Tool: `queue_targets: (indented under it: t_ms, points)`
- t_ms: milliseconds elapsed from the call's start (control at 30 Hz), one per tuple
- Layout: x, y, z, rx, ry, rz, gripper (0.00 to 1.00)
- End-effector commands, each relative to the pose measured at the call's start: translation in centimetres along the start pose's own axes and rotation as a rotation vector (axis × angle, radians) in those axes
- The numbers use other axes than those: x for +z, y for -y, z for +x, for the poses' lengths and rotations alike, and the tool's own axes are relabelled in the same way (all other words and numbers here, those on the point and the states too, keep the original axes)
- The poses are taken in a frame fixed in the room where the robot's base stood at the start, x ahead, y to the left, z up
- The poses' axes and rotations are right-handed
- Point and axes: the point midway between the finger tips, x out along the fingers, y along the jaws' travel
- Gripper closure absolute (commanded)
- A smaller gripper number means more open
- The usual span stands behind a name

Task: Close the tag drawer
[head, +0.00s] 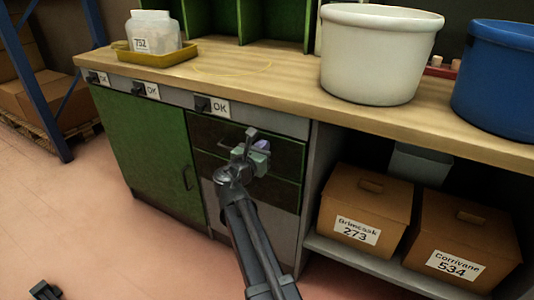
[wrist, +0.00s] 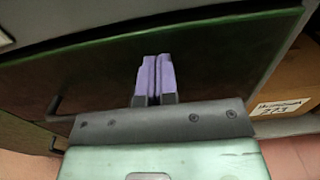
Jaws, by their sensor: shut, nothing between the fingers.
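Two dark green drawer fronts sit under the worktop, left of the open shelf. The upper drawer front (head: 215,131) is partly hidden behind my gripper (head: 262,145). It looks about flush with the cabinet, though a small gap is hard to judge. No tag lettering is readable on it, so I cannot tell which is the tag drawer. In the wrist view a green front (wrist: 105,75) spans the picture, with a dark handle at its lower left. My gripper (wrist: 155,78) is shut and empty, its purple fingers pointing at this front. Contact is not clear.
A green cabinet door (head: 148,150) is left of the drawers. Two brown boxes (head: 365,208) (head: 465,240) stand on the shelf to the right. A white tub (head: 375,60), a blue tub (head: 495,70) and a jar (head: 152,32) on a yellow tray (head: 160,58) are on the worktop.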

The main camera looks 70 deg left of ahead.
Motion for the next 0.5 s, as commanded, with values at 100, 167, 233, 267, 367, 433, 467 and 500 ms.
queue_targets:
  t_ms: [100, 167, 233, 267, 367, 433, 467, 500]
  points:
    - [0.05, -0.49, 0.37, 0.007, 0.002, -0.001, 1.0]
    - [0.07, -0.56, 0.44, 0.008, 0.002, -0.001, 1.0]
    - [0.09, -0.61, 0.52, 0.009, 0.003, -0.001, 1.0]
    - [0.1, -0.62, 0.55, 0.009, 0.003, -0.002, 1.0]
    - [0.14, -0.66, 0.65, 0.009, 0.004, -0.002, 1.0]
    - [0.17, -0.69, 0.73, 0.01, 0.004, -0.003, 1.0]
    - [0.18, -0.7, 0.75, 0.01, 0.005, -0.003, 1.0]
    - [0.19, -0.71, 0.76, 0.01, 0.005, -0.003, 1.0]
